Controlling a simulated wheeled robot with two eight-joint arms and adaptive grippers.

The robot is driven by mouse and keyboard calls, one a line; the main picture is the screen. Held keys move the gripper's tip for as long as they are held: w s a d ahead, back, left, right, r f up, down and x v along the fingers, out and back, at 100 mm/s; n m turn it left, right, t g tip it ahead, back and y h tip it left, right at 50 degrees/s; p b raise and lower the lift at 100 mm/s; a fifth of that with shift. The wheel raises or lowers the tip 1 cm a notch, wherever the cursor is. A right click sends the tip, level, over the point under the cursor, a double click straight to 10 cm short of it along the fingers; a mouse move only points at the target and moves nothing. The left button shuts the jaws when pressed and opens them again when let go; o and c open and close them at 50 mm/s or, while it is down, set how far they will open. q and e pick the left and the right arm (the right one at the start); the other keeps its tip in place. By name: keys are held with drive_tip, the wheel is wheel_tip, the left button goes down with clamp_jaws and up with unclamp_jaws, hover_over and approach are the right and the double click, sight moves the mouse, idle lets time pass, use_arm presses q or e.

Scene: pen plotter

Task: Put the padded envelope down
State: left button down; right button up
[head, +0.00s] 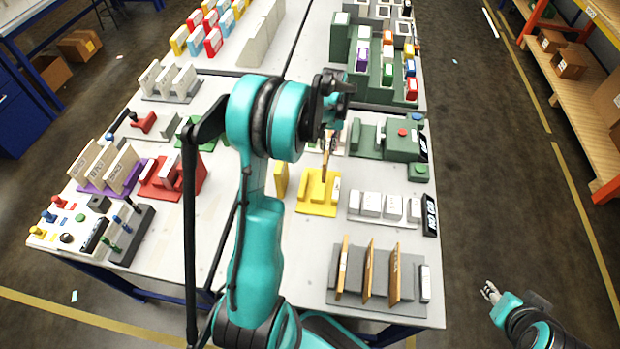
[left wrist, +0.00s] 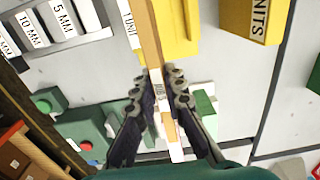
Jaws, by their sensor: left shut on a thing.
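The padded envelope (head: 325,166) is a thin tan piece seen nearly edge-on below my left gripper (head: 331,112). In the left wrist view the envelope (left wrist: 150,38) runs up from between the fingers of my left gripper (left wrist: 163,85), which is shut on it. Its far end overlaps the yellow stand (head: 311,207) in the head view. The yellow stand also shows beside it in the left wrist view (left wrist: 180,22). I cannot tell whether they touch. My right gripper (head: 490,292) is low at the right, off the table and far from the envelope; its finger opening is unclear.
A grey rack (head: 381,277) with upright tan pieces stands at the near right of the table. White blocks (head: 384,206) and a green machine (head: 402,139) lie right of the yellow stand. A yellow block (head: 281,179) stands just left of it. Bare tabletop (head: 180,235) lies at the near left.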

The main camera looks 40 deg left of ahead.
use_arm(q)
drive_tip(key=s+f+b, duration=0.1)
drive_tip(key=s+f, duration=0.1)
drive_tip(key=f, duration=0.1)
drive_tip(key=s+a+f+b, duration=0.1)
drive_tip(key=s+f, duration=0.4)
drive_tip(key=shift+a+f+b, duration=0.3)
drive_tip(key=shift+b, duration=0.1)
drive_tip(key=shift+s, duration=0.1)
drive_tip(key=shift+r, duration=0.1)
drive_tip(key=c, duration=1.6)
unclamp_jaws()
